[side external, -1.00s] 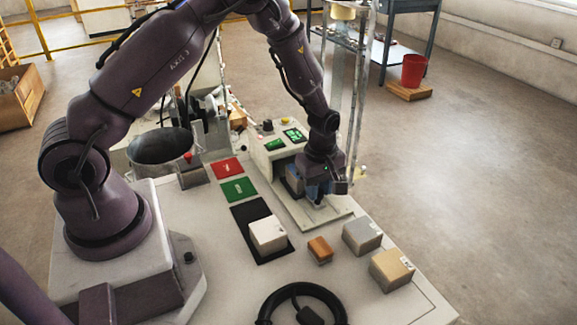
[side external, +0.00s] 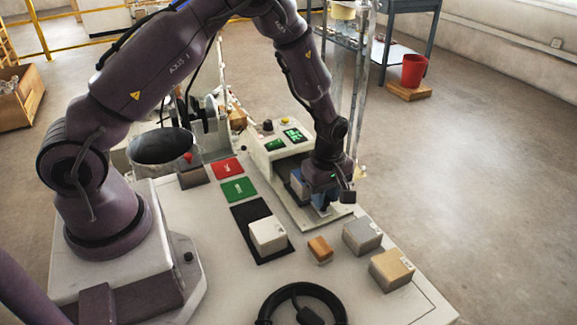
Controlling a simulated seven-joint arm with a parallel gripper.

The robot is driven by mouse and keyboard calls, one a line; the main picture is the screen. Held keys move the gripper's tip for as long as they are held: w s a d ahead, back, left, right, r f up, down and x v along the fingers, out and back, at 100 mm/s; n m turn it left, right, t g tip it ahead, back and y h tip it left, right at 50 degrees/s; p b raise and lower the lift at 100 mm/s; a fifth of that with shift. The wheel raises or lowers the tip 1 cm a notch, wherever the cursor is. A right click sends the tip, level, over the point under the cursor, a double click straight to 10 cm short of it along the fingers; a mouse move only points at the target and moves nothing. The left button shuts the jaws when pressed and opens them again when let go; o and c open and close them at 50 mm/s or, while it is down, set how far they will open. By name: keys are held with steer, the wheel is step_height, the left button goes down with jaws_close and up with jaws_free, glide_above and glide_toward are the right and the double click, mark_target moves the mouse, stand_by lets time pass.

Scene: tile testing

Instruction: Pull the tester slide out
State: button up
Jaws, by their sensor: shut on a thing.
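The tester (side external: 285,146) is a pale box with green lit displays, standing at the middle back of the bench. The tester slide (side external: 292,214) is a light flat plate low at the tester's front. My gripper (side external: 322,207) is low over the front part of the slide, at the tester's right front. It is shut on a part of the slide; the fingertips and the gripped part are small and mostly hidden by the gripper's body.
A white block (side external: 267,233) lies on a black mat (side external: 250,214). A small orange-brown block (side external: 320,248), a grey block (side external: 362,235) and a tan block (side external: 391,269) are in front. Red (side external: 226,168) and green (side external: 239,189) pads lie left.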

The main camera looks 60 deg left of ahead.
steer(key=shift+d, duration=0.3)
steer(key=o, duration=0.7)
steer(key=shift+c, duration=0.2)
steer(key=shift+o, duration=0.6)
steer(key=shift+a, duration=0.1)
steer(key=shift+r, duration=0.1)
steer(key=shift+a+r, duration=0.1)
steer(key=shift+r, duration=2.85)
